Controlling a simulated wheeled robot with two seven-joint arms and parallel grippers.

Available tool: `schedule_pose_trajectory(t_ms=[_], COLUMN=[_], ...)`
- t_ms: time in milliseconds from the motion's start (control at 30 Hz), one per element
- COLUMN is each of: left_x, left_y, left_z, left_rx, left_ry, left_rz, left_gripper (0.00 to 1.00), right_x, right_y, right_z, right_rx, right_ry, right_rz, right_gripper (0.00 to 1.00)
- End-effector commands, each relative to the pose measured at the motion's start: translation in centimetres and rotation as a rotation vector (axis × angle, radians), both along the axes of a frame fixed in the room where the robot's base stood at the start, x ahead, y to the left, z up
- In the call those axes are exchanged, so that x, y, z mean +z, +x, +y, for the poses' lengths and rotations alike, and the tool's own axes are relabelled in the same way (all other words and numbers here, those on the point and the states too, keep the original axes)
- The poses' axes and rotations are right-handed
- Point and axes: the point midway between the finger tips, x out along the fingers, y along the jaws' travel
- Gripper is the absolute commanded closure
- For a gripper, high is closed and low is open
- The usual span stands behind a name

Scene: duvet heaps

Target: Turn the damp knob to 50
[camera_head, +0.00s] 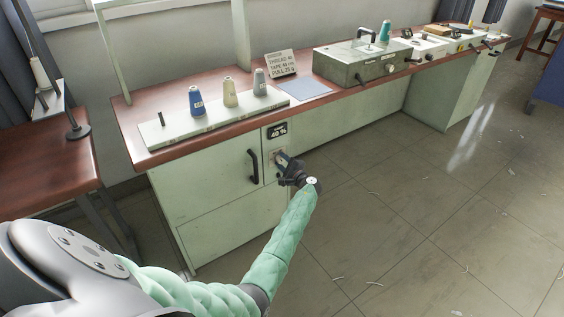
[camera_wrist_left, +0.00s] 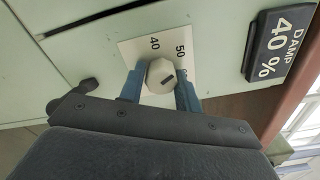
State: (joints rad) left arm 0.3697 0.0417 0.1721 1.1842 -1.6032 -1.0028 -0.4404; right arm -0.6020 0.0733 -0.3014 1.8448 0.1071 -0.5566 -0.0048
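The damp knob (camera_wrist_left: 160,76) is a pale, faceted knob with a dark mark on its face, in the left wrist view. It sits on a white scale plate (camera_wrist_left: 128,47) where 40 and 50 can be read; a further number is partly covered by a finger. My left gripper (camera_wrist_left: 161,90) has its two blue fingers on either side of the knob, seemingly touching it. In the head view my left gripper (camera_head: 281,160) is at the cabinet front and hides most of the knob. The dark damp display (camera_wrist_left: 279,45) reads 40 %; it also shows in the head view (camera_head: 277,130).
A black door handle (camera_head: 253,166) is left of the gripper. The red-brown countertop (camera_head: 235,128) above carries thread spools (camera_head: 230,92), a sign (camera_head: 281,64) and a green-grey box (camera_head: 365,66). The floor (camera_head: 400,210) in front is clear apart from small scraps.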

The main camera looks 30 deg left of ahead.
Motion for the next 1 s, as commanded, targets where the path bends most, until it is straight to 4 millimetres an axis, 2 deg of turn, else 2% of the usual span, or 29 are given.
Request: schedule_pose_trajectory(t_ms=[33, 100, 467, 800, 1000], left_x=[-0.2, -0.1, 0.0, -0.1, -0.1], left_y=[0.0, 0.0, -0.2, -2.1, -2.8], left_z=[-0.1, -0.1, -0.6, -5.1, -6.9], left_rx=[0.0, 0.0, 0.0, -0.002, 0.0], left_ry=[-0.001, -0.001, 0.0, -0.001, -0.001], left_rz=[0.001, 0.001, 0.0, -0.001, 0.001], left_gripper=[0.56, 0.48, 0.48, 0.48, 0.48], right_x=[0.0, 0.0, 0.0, -0.5, -0.6], right_y=[0.1, 0.2, 0.2, -0.6, -0.6], right_z=[0.0, 0.0, 0.0, 0.0, 0.0], right_rx=[0.0, 0.0, 0.0, -0.001, -0.001], right_ry=[0.0, 0.001, 0.0, 0.0, 0.0], right_rz=[-0.001, -0.002, -0.003, 0.007, 0.006], right_gripper=[1.0, 1.0, 1.0, 1.0, 1.0])
